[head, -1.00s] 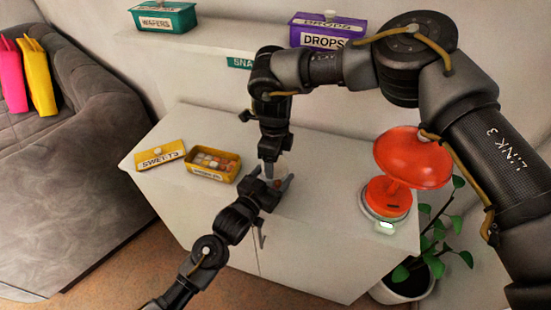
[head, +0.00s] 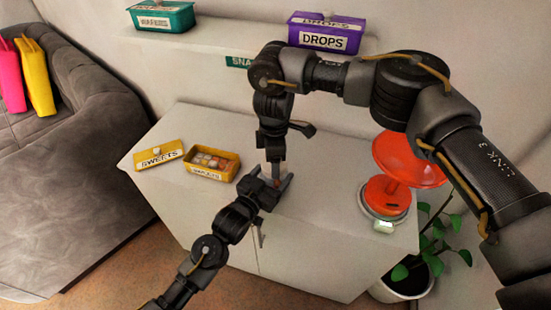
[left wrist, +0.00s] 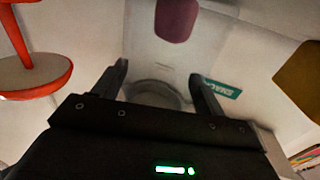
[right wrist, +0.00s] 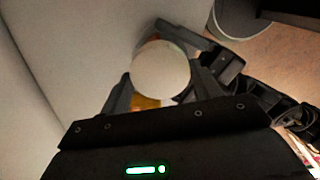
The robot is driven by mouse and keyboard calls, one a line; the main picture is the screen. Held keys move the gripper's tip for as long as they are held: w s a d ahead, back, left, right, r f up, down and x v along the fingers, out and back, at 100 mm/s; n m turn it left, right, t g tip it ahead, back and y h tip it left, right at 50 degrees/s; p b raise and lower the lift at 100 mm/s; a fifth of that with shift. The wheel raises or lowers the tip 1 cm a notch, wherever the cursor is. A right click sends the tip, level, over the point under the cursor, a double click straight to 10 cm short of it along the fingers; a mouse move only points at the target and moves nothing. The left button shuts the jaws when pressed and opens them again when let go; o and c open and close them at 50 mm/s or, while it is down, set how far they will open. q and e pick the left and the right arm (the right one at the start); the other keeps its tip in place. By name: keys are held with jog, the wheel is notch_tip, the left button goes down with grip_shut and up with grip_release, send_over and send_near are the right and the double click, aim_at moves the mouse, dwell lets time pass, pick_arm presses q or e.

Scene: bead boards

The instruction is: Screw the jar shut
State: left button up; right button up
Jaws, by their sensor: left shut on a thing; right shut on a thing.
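My left gripper (head: 268,181) is shut on the jar, low over the front of the cabinet top. In the left wrist view a greyish, see-through round form (left wrist: 155,93), seemingly the jar, shows between the fingers. My right gripper (head: 275,158) points straight down just above it. In the right wrist view a pale round disc (right wrist: 160,68), seemingly the lid, sits between its fingers. In the head view the fingers mostly hide jar and lid. I cannot tell how closely the lid sits on the jar.
An open yellow sweets tin (head: 211,176) and its lid (head: 158,153) lie left on the cabinet top (head: 200,120). A red scale (head: 384,195) with a wide pan stands at the right. A purple drops tin (head: 325,43) and a teal tin (head: 161,18) are on the shelf behind.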

pick_arm(q)
jog(key=shift+w+a+f, duration=0.1)
jog(key=shift+a, duration=0.05)
pick_arm(e)
jog(key=m, duration=0.5)
jog(key=shift+s, duration=0.1)
jog(key=m, duration=0.5)
jog(key=shift+a, duration=0.1)
jog(key=m, duration=0.9)
jog(key=shift+s+a, duration=0.1)
jog(key=o, duration=1)
jog(key=shift+o, duration=0.2)
notch_tip(320, 180, up, 12)
